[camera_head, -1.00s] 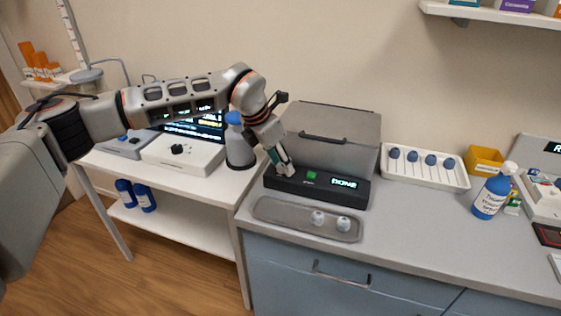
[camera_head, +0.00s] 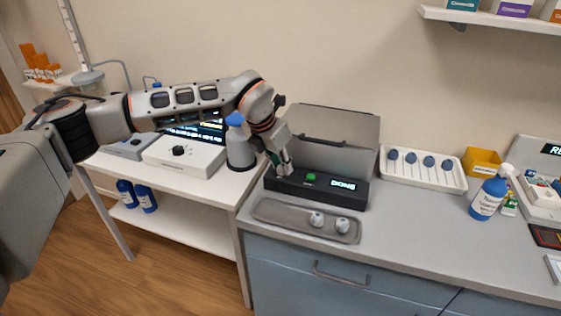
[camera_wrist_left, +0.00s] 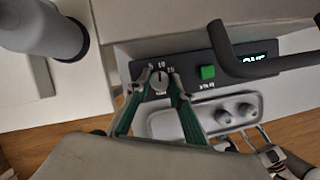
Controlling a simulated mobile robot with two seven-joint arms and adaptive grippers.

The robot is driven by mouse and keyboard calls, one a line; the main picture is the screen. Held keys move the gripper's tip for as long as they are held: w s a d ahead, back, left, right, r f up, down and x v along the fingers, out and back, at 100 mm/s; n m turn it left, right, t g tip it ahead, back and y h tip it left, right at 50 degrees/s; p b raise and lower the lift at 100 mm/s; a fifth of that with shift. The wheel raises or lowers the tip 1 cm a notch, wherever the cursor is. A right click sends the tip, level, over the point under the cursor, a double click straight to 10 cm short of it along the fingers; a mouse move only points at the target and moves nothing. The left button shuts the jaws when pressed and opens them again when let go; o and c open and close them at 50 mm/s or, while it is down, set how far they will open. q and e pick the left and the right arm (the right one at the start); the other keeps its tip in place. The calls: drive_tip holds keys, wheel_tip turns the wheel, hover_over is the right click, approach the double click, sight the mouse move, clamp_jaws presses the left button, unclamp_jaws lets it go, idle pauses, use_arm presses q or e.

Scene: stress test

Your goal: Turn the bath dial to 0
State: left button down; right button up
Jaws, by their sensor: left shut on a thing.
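The bath dial (camera_wrist_left: 159,81) is a small round knob on the black control panel (camera_head: 347,196) of the grey lidded bath (camera_head: 335,130). Labels 5, 10 and 15 show above it in the left wrist view. My left gripper (camera_head: 282,168) is shut on the dial, its green-sided fingers (camera_wrist_left: 160,88) on either side of it. In the head view the fingers hide the dial. A green button (camera_head: 311,177) and a lit display reading DONE (camera_head: 343,185) are to its right. My right gripper (camera_wrist_left: 254,134) seems to show at the lower right of the wrist view, fingers apart.
A grey tray (camera_head: 280,214) with two white-topped pieces (camera_head: 317,219) lies in front of the panel. A blue-capped bottle (camera_head: 238,150) stands left, near my left wrist. A white rack (camera_head: 440,181) and blue spray bottle (camera_head: 489,194) stand right. The bath's lid handle (camera_wrist_left: 260,66) is close.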

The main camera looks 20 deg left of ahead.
use_arm(q)
drive_tip(key=n+y, duration=0.1)
drive_tip(key=n, duration=0.2)
drive_tip(key=n+y, duration=0.1)
drive_tip(key=n, duration=0.2)
drive_tip(key=shift+d+t+y, duration=0.2)
drive_tip(key=shift+t+y, duration=0.1)
drive_tip(key=n+y, duration=0.1)
drive_tip(key=n, duration=0.4)
drive_tip(key=shift+d+g+y, duration=0.1)
drive_tip(key=shift+g+y, duration=0.3)
drive_tip(key=shift+n, duration=0.5)
drive_tip(key=c, duration=1.8)
unclamp_jaws()
drive_tip(key=shift+r, duration=0.1)
drive_tip(key=shift+r, duration=0.3)
drive_tip(key=s+d, duration=0.2)
drive_tip(key=s, duration=0.1)
drive_tip(key=s+d, duration=0.5)
drive_tip(key=s, duration=0.2)
drive_tip(key=shift+d+r, duration=0.2)
